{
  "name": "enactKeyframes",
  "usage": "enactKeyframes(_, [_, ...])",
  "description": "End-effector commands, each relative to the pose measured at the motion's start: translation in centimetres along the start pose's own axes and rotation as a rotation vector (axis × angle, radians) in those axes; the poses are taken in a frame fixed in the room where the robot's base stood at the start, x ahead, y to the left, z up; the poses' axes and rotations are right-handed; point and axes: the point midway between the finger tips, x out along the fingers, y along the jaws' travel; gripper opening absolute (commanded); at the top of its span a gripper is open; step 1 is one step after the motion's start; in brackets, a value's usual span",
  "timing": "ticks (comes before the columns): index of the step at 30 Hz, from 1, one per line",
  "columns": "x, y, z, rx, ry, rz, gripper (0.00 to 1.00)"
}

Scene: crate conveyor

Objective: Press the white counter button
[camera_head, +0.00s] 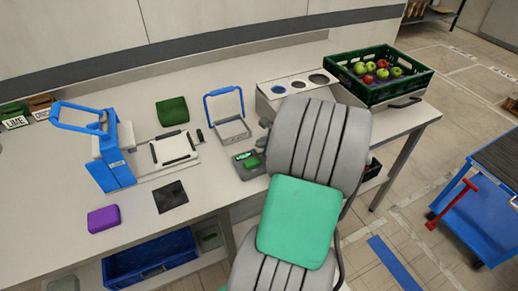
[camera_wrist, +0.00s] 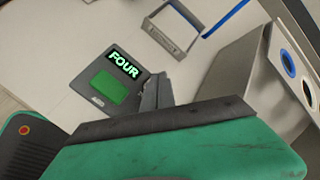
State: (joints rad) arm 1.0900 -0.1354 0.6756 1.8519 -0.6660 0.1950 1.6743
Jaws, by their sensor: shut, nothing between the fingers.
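The counter (camera_head: 243,173) is a dark grey box on the bench, left of my gripper (camera_head: 262,141). In the wrist view the counter (camera_wrist: 75,88) has a large green button (camera_wrist: 108,87) and a lit display (camera_wrist: 123,65) reading "FOUR". No white button shows on it; the button looks green. My gripper (camera_wrist: 157,92) is shut and empty, its fingertips just right of the counter's right edge in the wrist view. Whether they touch the counter cannot be told.
A grey tray with a blue handle (camera_head: 225,104) stands behind the counter. A box with round holes (camera_head: 265,90) and a green crate of apples (camera_head: 408,94) stand to the right. A blue press (camera_head: 114,165), dark pad (camera_head: 170,197) and purple block (camera_head: 103,219) lie left.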

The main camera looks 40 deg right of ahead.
Motion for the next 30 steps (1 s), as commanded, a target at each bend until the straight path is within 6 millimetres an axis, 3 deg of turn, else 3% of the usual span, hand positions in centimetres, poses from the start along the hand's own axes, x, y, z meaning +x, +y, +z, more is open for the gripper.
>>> enactKeyframes(30, [0.11,0.11,-0.10,0.000,0.001,0.001,0.00])
